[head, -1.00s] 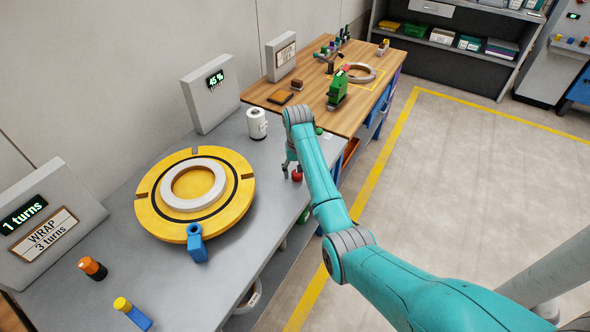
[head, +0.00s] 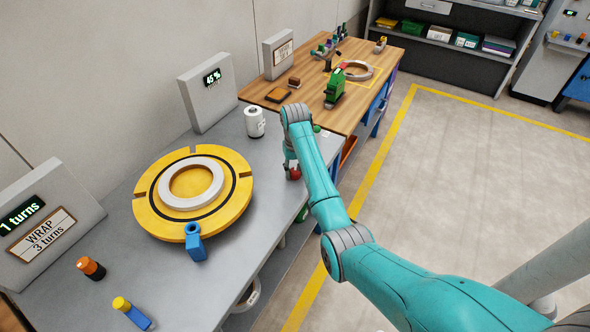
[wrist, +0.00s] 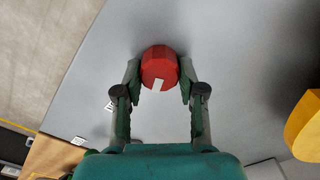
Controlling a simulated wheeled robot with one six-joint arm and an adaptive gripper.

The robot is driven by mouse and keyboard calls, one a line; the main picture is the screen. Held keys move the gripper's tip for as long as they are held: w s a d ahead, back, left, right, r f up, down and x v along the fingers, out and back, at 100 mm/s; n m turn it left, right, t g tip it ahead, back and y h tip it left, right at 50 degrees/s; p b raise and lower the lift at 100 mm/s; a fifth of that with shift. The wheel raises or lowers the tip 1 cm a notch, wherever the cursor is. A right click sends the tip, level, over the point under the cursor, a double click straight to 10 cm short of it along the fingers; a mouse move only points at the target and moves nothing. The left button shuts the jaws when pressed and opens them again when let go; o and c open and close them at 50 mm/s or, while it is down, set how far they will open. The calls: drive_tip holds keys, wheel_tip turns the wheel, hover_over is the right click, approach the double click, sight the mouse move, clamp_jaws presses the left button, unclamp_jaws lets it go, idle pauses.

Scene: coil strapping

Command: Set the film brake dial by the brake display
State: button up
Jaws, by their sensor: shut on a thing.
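The red dial (wrist: 159,66) with a white mark sits on the grey bench, between the fingers of my gripper (wrist: 160,82) in the wrist view. The fingers are shut on its sides. In the head view the dial (head: 295,174) shows below my gripper (head: 291,166), near the bench's right edge, partly hidden by the arm. The brake display (head: 212,77) on a grey panel at the back of the bench reads 45 %. The white film roll (head: 254,123) stands upright between the panel and my arm.
A yellow turntable (head: 240,203) with a white ring (head: 191,183) and a blue post (head: 195,243) fills the bench centre. A display reading 1 turns (head: 21,214) stands left, above a WRAP 3 turns sign. Orange-capped (head: 91,268) and yellow-capped (head: 133,313) items lie in front.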

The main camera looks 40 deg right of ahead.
drive_tip(key=n, duration=0.5)
drive_tip(key=shift+a, duration=0.1)
drive_tip(key=shift+n, duration=2.3)
drive_tip(key=o, duration=1.1)
drive_tip(key=shift+o, duration=0.2)
